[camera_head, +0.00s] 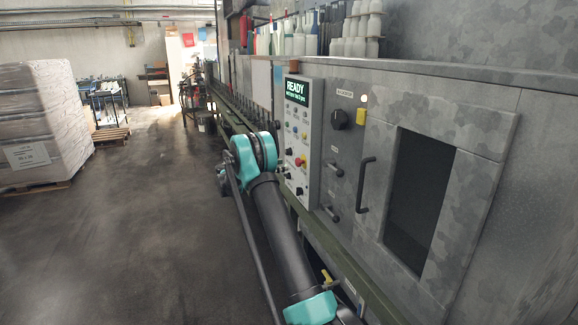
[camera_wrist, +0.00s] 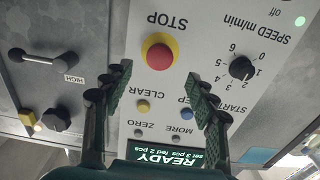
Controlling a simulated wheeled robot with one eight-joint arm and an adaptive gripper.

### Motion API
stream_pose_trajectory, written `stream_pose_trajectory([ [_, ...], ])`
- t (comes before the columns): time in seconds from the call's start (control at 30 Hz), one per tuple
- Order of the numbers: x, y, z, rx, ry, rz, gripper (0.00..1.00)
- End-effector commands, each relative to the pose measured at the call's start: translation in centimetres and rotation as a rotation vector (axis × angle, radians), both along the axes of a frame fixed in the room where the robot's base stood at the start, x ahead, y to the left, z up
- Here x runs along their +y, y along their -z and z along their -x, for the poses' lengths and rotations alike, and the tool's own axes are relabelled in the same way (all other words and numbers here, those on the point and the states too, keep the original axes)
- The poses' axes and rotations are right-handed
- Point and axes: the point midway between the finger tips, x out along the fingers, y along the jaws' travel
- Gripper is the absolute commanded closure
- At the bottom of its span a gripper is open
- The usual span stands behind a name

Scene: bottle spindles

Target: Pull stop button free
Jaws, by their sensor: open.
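In the wrist view the stop button (camera_wrist: 160,56) is at upper centre, and the picture is upside down. In the head view it is a small red spot (camera_head: 298,160) low on the panel. My gripper (camera_wrist: 158,77) is open, its two dark ridged fingers on either side of the panel's middle. The fingertips end just short of the button in the picture, with nothing between them. I cannot tell their distance from the panel. In the head view the gripper is not clearly visible.
The control panel (camera_head: 289,180) has a lit READY display (camera_wrist: 168,157), a speed knob (camera_wrist: 241,68) and small yellow and blue buttons near the fingers. Right of it in the head view are a black rotary knob (camera_head: 339,119) and a door handle (camera_head: 366,185).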

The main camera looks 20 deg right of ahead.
Motion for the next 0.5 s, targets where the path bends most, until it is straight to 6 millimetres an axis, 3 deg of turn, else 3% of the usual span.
stream_pose_trajectory([
  [0.2, 4.1, 0.0, 0.1, 0.0, -0.001, 0.0, 0.42],
  [0.5, 6.1, 0.0, 0.2, 0.0, 0.001, 0.0, 0.42],
])
